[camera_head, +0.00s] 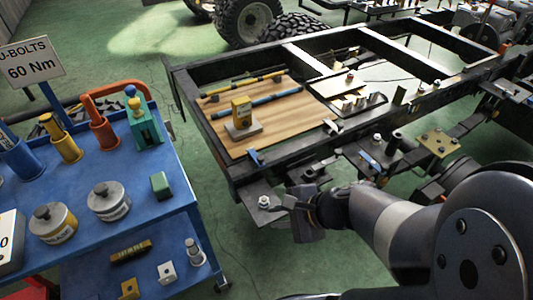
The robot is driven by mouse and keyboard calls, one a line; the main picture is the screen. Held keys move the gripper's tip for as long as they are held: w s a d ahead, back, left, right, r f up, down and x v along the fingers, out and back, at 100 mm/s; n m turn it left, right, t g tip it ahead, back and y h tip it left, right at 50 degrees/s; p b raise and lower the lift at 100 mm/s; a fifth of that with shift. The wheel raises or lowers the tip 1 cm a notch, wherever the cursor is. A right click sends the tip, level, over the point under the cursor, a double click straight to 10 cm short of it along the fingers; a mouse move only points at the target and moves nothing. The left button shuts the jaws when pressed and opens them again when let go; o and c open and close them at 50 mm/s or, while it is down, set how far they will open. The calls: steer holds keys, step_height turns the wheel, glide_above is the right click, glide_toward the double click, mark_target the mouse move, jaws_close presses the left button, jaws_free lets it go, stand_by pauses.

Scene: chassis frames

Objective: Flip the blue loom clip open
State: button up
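A small dark-blue piece (254,157), which looks like the blue loom clip, sits at the near edge of the wooden board on the chassis frame. I cannot tell whether it is open or shut. A similar small grey-blue piece (331,127) sits farther right along the same edge. My gripper (292,206) is below and to the right of the blue piece, apart from it, beside the frame's near side. Its fingers are dark and small in this view, and their gap is unclear. I see nothing clearly held in it.
The wooden board (285,131) carries a blue rod (258,103), a yellow-black rod (243,83) and a yellow block on a grey base (241,112). A bracket with a bolt (264,201) juts out left of my gripper. A blue cart (185,210) with tools stands at left; green floor separates them.

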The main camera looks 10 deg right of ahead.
steer(key=w+m+t+b, duration=0.1)
steer(key=m, duration=0.1)
steer(key=w+d+f+m+t, duration=0.1)
steer(key=w+m, duration=0.1)
steer(key=w+d+m+t+b, duration=0.1)
steer(key=w+m, duration=0.1)
steer(key=shift+d+f+b, duration=0.2)
steer(key=shift+f+b, duration=0.1)
steer(key=shift+f, duration=0.1)
jaws_close()
steer(key=shift+w+d+f+m+t+h+b, duration=0.15)
steer(key=shift+w+d+m+t+h+b, duration=0.25)
steer(key=shift+w+d+m, duration=0.45)
steer(key=shift+w+d+f+m+t+h+b, duration=0.2)
steer(key=shift+w+d+m+t, duration=0.35)
steer(key=shift+m, duration=0.6)
steer(key=shift+w+d+f+m+t+h+b, duration=0.15)
steer(key=shift+w+d+m+t+b, duration=0.3)
steer(key=shift+d+m, duration=0.45)
steer(key=shift+w+a, duration=0.1)
steer(key=shift+a, duration=0.05)
